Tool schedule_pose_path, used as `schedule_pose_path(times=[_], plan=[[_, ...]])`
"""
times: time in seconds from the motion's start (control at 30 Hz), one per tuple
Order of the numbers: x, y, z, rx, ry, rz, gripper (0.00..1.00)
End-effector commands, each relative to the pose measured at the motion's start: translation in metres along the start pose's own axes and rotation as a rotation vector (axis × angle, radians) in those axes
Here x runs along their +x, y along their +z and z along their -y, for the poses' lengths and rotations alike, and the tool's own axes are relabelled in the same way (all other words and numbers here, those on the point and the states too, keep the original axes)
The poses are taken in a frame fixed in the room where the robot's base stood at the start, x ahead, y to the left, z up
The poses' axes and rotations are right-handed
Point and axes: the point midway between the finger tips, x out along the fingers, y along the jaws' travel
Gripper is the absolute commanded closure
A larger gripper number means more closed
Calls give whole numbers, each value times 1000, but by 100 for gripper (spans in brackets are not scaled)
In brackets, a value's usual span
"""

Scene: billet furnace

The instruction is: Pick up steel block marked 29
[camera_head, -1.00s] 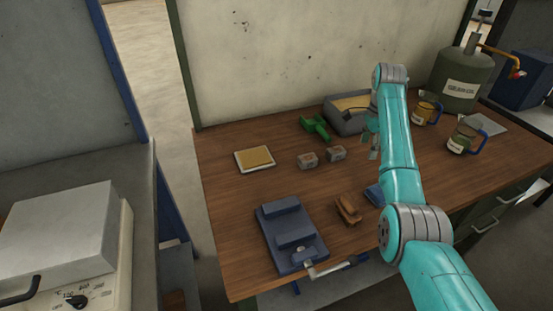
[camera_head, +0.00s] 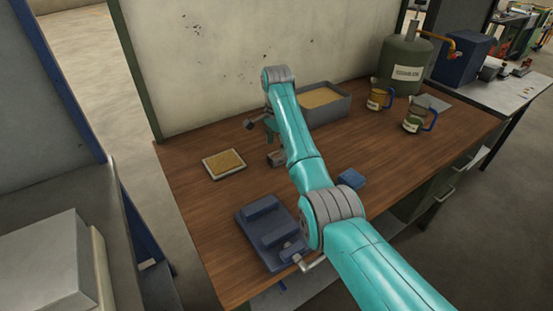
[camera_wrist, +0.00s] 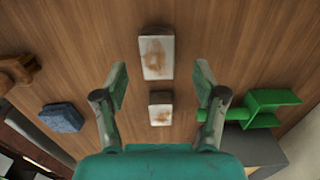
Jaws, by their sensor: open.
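Two small pale steel blocks with rusty marks lie on the wooden bench in the wrist view: a larger-looking block (camera_wrist: 156,53) and a smaller-looking block (camera_wrist: 160,108). I cannot read a number on either. My gripper (camera_wrist: 160,84) is open and empty above them, its fingers to the left and right of the line the blocks form. In the head view one block (camera_head: 277,158) shows beside my arm, below my gripper; the other is not clear there.
A green tool (camera_wrist: 255,108) lies right of the blocks. A blue block (camera_head: 351,179), dark blue vise (camera_head: 262,235), grey sand tray (camera_head: 345,109), pale-rimmed plate (camera_head: 210,172), labelled jugs (camera_head: 414,120) and green canister (camera_head: 408,72) stand on the bench. A brown object (camera_wrist: 18,72) lies left.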

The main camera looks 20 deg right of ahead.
Motion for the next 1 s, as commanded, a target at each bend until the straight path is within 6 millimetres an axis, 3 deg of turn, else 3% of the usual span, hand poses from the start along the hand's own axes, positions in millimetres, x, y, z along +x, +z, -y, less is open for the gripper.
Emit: schedule_pose_path(times=[0.3, 0.57, 0.63, 0.87, 1.0], plan=[[42, 0, -3, 0, 3, 1, 29], [48, 0, -2, 0, 0, 0, 29], [48, 0, -2, 0, 0, 0, 39], [47, 0, -2, 0, 0, 0, 97], [46, 0, -2, 0, -2, -1, 100]])
